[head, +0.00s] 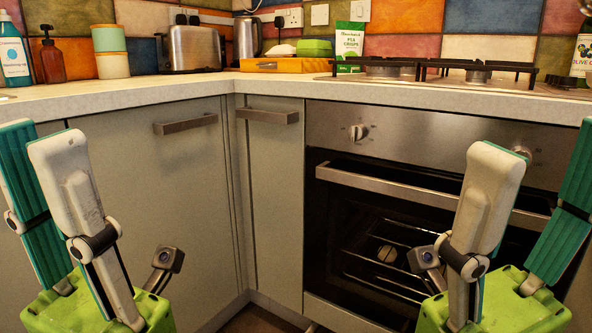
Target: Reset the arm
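My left gripper (38,140) is at the left of the head view, with its white and teal fingers pointing up from a green base. Its fingers stand apart with nothing between them, so it is open and empty. My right gripper (545,145) is at the right edge in a similar upright pose, in front of the oven. It is also open and empty, and part of it is cut off by the frame. Both grippers are in front of the cabinets, below the counter's back items.
A pale counter (130,92) runs round the corner above grey cabinets (150,190) and a closed oven (400,210). A toaster (194,48), orange box (285,65), pea crisps bag (349,45), hob (440,80) and soap bottle (52,62) stand on it. The space between my grippers is clear.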

